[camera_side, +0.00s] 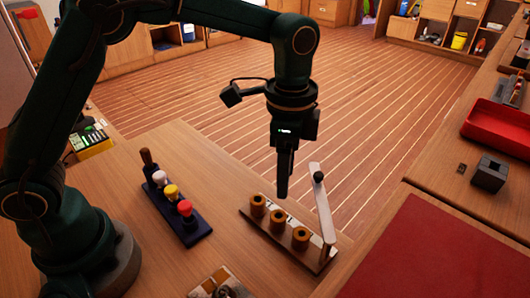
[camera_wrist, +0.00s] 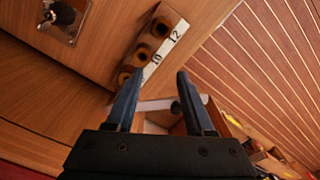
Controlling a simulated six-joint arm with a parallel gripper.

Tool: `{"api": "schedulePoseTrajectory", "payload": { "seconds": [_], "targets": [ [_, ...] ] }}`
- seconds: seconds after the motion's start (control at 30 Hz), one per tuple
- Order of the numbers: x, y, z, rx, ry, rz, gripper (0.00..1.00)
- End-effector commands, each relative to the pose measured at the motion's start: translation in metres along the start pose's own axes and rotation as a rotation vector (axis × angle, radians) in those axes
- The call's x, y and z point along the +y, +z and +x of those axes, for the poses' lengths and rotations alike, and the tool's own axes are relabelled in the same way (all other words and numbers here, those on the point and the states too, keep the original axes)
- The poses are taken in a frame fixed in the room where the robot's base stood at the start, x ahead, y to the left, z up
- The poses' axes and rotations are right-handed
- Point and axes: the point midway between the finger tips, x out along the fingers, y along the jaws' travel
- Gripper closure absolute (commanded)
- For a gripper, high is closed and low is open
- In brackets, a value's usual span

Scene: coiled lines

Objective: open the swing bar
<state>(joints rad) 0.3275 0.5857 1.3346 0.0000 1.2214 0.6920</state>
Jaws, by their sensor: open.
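The swing bar (camera_side: 322,210) is a pale flat bar with a black knob (camera_side: 319,176) near its far end. Its near end meets the right end of a wooden strip (camera_side: 273,236) that carries three wooden rings with dark centres. In the wrist view the pale bar (camera_wrist: 155,104) lies across the space between my fingers, with the dark knob (camera_wrist: 176,107) beside the right finger. My gripper (camera_side: 282,195) points down, above the strip's back side and left of the knob. Its fingers (camera_wrist: 158,76) are apart and hold nothing.
A dark rack (camera_side: 178,212) with white, yellow and red knobs stands left of the strip. A metal plate (camera_side: 220,284) lies at the front. On the right are a red mat (camera_side: 430,255), a dark block (camera_side: 489,173) and a red tray (camera_side: 497,130). Bare tabletop lies between rack and strip.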

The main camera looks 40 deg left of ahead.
Motion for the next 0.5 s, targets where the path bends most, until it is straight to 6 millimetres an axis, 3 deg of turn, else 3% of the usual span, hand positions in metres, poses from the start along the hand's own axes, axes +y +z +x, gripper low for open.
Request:
{"api": "schedulePoseTrajectory", "payload": {
  "seconds": [0.33,0.5],
  "targets": [
    [0.023,0.018,0.0,0.0,0.0,-0.243,0.47],
    [0.021,0.016,-0.024,0.005,-0.003,-0.237,0.47]
  ]
}}
